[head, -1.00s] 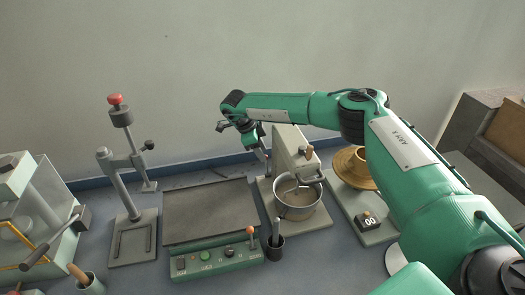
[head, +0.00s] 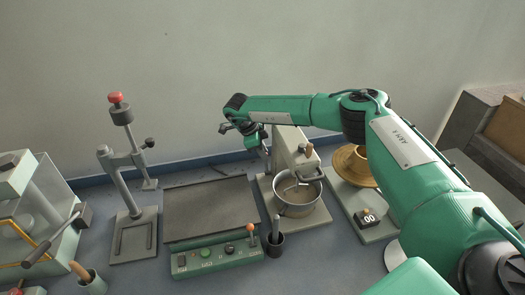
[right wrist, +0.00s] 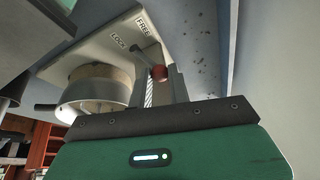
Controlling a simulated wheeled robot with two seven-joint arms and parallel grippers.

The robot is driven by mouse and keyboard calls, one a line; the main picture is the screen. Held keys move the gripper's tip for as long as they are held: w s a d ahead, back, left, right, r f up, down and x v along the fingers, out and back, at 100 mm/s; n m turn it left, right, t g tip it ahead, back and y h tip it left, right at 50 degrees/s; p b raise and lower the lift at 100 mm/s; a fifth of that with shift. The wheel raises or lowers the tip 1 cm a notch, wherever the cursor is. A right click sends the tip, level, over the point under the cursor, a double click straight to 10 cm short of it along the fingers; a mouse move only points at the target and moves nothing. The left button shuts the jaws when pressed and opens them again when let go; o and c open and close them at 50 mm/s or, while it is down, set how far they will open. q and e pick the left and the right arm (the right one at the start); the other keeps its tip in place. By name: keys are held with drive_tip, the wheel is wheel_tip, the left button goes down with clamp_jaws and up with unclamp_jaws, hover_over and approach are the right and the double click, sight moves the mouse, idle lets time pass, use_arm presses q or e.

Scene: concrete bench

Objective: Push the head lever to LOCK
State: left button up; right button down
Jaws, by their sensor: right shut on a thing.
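The stand mixer (head: 291,147) has a pale head over a metal bowl (head: 298,209). In the right wrist view, the mixer's side (right wrist: 95,48) carries the words LOCK and FREE. The head lever (right wrist: 158,73) is a grey bar with a red ball end, close beside these words; I cannot tell which one it points at. My right gripper (right wrist: 163,88) is shut on the lever near its red end. In the head view, my right gripper (head: 266,156) is at the left rear side of the mixer head, and the lever is hidden. My left gripper is out of view.
A dark flat plate (head: 210,207) with a green control box (head: 217,258) lies left of the mixer. A dark cup (head: 274,244) stands in front. A press stand (head: 133,237) is further left.

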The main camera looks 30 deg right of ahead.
drive_tip(key=shift+s+r+t+p, duration=0.2)
drive_tip(key=shift+s+t+p, duration=0.15)
drive_tip(key=shift+t, duration=0.15)
drive_tip(key=shift+s+a+m+t+h+b, duration=0.2)
drive_tip(key=shift+s+t, duration=0.35)
drive_tip(key=shift+t, duration=0.15)
drive_tip(key=shift+s+a+m+t+h+b, duration=0.2)
drive_tip(key=shift+s+t, duration=0.3)
drive_tip(key=shift+t, duration=0.2)
drive_tip(key=c, duration=1.3)
unclamp_jaws()
drive_tip(key=shift+r, duration=0.1)
drive_tip(key=shift+r, duration=0.1)
